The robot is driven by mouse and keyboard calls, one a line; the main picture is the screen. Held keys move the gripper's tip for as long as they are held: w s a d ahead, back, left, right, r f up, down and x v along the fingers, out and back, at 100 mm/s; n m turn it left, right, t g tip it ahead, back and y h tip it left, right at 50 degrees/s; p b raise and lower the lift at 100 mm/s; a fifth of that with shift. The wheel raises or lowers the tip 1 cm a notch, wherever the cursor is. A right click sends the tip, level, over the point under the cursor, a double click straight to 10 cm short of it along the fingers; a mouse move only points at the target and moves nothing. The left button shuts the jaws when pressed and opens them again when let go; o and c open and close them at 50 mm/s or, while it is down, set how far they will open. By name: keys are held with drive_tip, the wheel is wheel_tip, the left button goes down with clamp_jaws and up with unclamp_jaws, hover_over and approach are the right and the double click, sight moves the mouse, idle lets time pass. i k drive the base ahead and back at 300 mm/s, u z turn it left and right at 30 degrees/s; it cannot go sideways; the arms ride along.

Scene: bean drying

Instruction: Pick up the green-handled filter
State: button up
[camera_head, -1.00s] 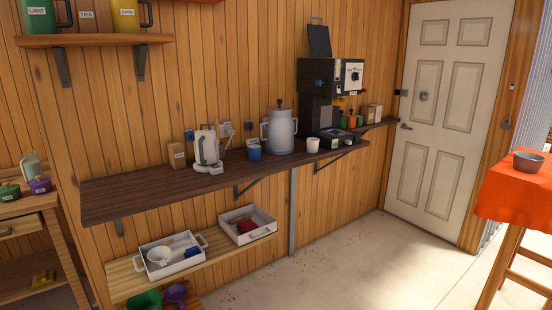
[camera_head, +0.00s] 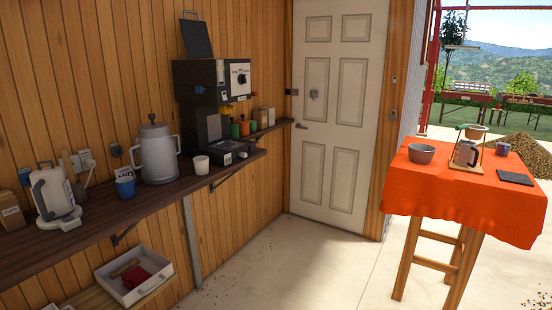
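On the orange-covered table (camera_head: 408,178) at the right, a small wooden stand (camera_head: 486,150) holds what looks like a filter (camera_head: 474,133) at its top. A green part shows at the filter's left side, perhaps its handle; it is too small to be sure. A metal jug (camera_head: 466,154) stands beneath the filter. A small green item (camera_head: 234,131) also shows on the shelf near the black machine, too small to identify. My gripper is not in view.
A grey bowl (camera_head: 421,154), a dark flat pad (camera_head: 515,178) and a cup (camera_head: 503,149) are also on the table. A dark counter (camera_head: 100,215) with a kettle (camera_head: 56,195), an urn (camera_head: 157,152) and a black machine (camera_head: 212,95) runs along the left wall.

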sight(472, 136)
drive_tip(key=z, duration=0.35)
drive_tip(key=i, duration=0.8)
drive_tip(key=z, duration=0.55)
drive_tip(key=i, duration=2.1)
drive_tip(key=z, duration=0.15)
